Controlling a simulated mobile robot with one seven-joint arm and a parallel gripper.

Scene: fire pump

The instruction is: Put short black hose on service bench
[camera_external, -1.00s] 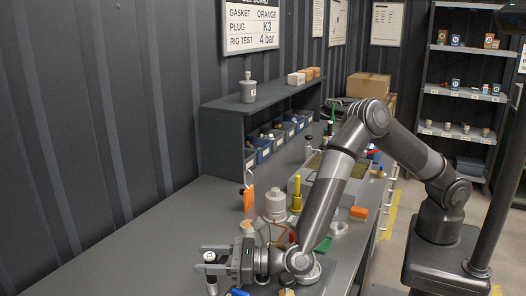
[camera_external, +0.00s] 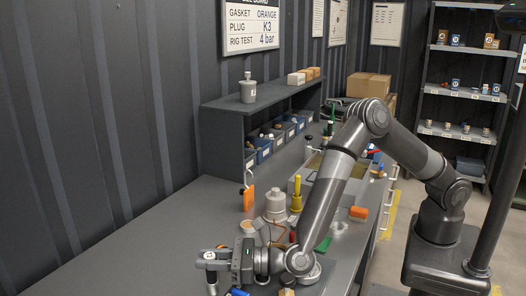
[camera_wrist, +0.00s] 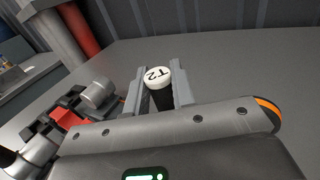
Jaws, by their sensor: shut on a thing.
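My gripper (camera_external: 209,259) is low over the near end of the grey bench (camera_external: 160,240). Its two fingers are shut on an upright black piece with a white top (camera_external: 209,255). In the wrist view my gripper (camera_wrist: 157,84) has a finger on each side of this black piece (camera_wrist: 162,98); its white top reads "T2". The piece's lower end is hidden in the wrist view. I cannot tell whether it is the short black hose, and I make out no other clear short black hose.
A white pot (camera_external: 275,204), a yellow-handled tool (camera_external: 296,193) and an orange tag (camera_external: 248,199) stand behind my gripper. A raised shelf (camera_external: 222,112) with bins is farther back. The bench's left part is bare.

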